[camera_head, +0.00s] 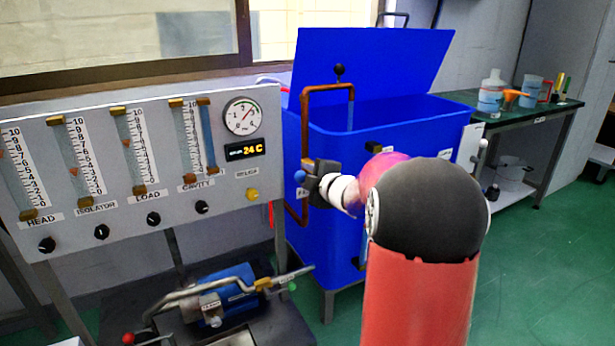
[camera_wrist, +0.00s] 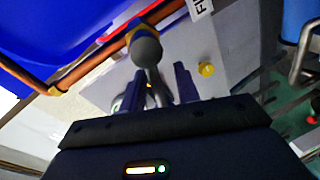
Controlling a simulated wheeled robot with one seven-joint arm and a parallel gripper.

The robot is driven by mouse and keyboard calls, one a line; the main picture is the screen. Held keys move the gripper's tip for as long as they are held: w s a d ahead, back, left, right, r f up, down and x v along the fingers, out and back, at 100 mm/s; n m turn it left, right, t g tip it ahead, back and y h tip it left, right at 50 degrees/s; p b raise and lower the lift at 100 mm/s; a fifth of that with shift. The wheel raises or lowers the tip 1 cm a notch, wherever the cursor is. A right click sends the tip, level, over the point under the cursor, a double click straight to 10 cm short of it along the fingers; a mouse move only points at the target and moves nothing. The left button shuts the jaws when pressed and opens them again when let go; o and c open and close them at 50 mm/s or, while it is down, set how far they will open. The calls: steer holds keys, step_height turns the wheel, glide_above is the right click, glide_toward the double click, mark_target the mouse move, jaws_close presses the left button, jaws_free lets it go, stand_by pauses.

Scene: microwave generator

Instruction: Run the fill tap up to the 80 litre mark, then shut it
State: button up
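The blue tank (camera_head: 300,235) stands with its blue lid (camera_head: 370,62) raised. A copper fill pipe (camera_head: 305,120) climbs its left side and bends over the rim. A thin bluish strip shows below the spout; I cannot tell whether it is running water. The fill tap has a blue ball knob (camera_head: 299,176); the wrist view shows a grey rounded lever (camera_wrist: 147,50) by a brass fitting. My gripper (camera_head: 314,182) is at the tap, its fingers (camera_wrist: 160,85) apart on either side of the lever, with gaps visible. My arm hides much of the tank front; the litre scale is not readable.
An instrument panel (camera_head: 100,225) with flow tubes, knobs and a 24 C display stands left. A blue pump (camera_head: 225,295) sits low beside the tank. A side bench (camera_head: 530,114) with containers is at right. Green floor is clear at lower right.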

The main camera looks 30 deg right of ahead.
steer(key=v, duration=0.7)
steer(key=shift+s, duration=0.4)
steer(key=w+y+b, duration=0.1)
steer(key=w+b, duration=0.1)
steer(key=b, duration=0.2)
steer(key=w+a+n+y+b, duration=0.1)
steer(key=w+b, duration=0.2)
steer(key=b, duration=0.2)
steer(key=w+f+b, duration=0.1)
steer(key=w+b, duration=0.1)
steer(key=b, duration=0.2)
steer(key=shift+w+a+n+y+b, duration=0.3)
steer(key=shift+w+a+y+b, duration=0.05)
steer(key=shift+w+a+y, duration=0.05)
steer(key=shift+c, duration=0.3)
